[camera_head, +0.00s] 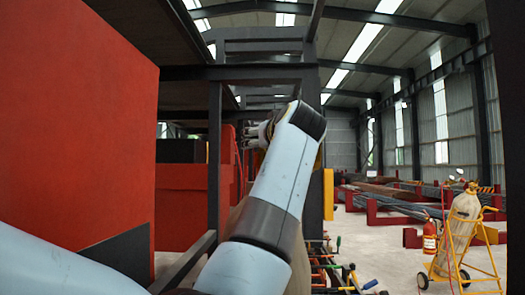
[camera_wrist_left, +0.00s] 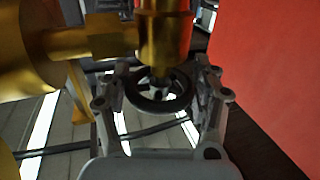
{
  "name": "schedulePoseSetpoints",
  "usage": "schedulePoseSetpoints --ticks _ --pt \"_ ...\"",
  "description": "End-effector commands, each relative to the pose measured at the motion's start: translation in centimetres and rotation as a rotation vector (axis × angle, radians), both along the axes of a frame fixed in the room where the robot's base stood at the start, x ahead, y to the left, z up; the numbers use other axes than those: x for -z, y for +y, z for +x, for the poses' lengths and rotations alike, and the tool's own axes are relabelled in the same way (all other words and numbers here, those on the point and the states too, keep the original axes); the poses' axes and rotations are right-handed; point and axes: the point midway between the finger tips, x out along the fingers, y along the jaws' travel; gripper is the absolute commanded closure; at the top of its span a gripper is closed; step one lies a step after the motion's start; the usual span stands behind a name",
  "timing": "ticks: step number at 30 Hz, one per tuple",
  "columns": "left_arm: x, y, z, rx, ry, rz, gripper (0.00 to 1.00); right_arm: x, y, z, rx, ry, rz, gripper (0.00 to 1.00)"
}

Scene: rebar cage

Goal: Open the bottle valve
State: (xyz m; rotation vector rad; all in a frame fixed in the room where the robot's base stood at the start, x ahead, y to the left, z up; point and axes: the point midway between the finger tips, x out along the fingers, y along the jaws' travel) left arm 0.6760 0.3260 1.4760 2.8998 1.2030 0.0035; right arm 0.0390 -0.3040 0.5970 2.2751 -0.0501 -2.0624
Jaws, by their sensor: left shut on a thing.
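In the left wrist view, a dark round valve handwheel (camera_wrist_left: 160,92) sits at the end of a brass-coloured valve body (camera_wrist_left: 165,35). My left gripper (camera_wrist_left: 163,98) has its grey fingers on both sides of the handwheel and is shut on it. A large gold rounded part (camera_wrist_left: 25,45) joins the valve body from the left. In the head view, my left gripper (camera_head: 259,134) shows small at the end of my raised pale-blue arm, which hides most of the valve area. My right gripper is not in view.
A large red panel (camera_head: 75,110) fills the left side, and a dark steel post (camera_head: 311,130) stands behind my arm. At the right, a pale bottle on a yellow cart (camera_head: 460,235) stands by a red extinguisher (camera_head: 430,236). Coloured-handled tools (camera_head: 345,275) are low in front.

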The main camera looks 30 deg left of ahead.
Motion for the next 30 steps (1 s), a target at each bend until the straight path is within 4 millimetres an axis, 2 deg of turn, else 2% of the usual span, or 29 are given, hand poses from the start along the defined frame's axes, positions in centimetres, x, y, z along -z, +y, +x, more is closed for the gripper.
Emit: schedulePoseSetpoints --ticks 6,19,20,21,25,30 --pt "0.05 0.04 0.02 -0.041 0.003 0.003 0.69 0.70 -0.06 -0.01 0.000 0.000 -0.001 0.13" --pt "-0.01 0.06 0.01 -0.047 0.004 0.003 0.69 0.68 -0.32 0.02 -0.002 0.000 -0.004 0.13" --pt "-0.01 0.06 0.01 -0.047 0.004 0.003 0.33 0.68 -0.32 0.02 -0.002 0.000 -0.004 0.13" --pt "-0.01 0.07 0.01 -0.047 0.004 0.003 0.28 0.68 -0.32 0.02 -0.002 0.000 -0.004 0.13" --pt "0.00 0.06 0.01 -0.047 0.003 0.003 0.13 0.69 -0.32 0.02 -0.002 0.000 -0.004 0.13" --pt "0.00 0.07 0.00 -0.047 0.003 0.001 0.13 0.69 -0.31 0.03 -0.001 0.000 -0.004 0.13"
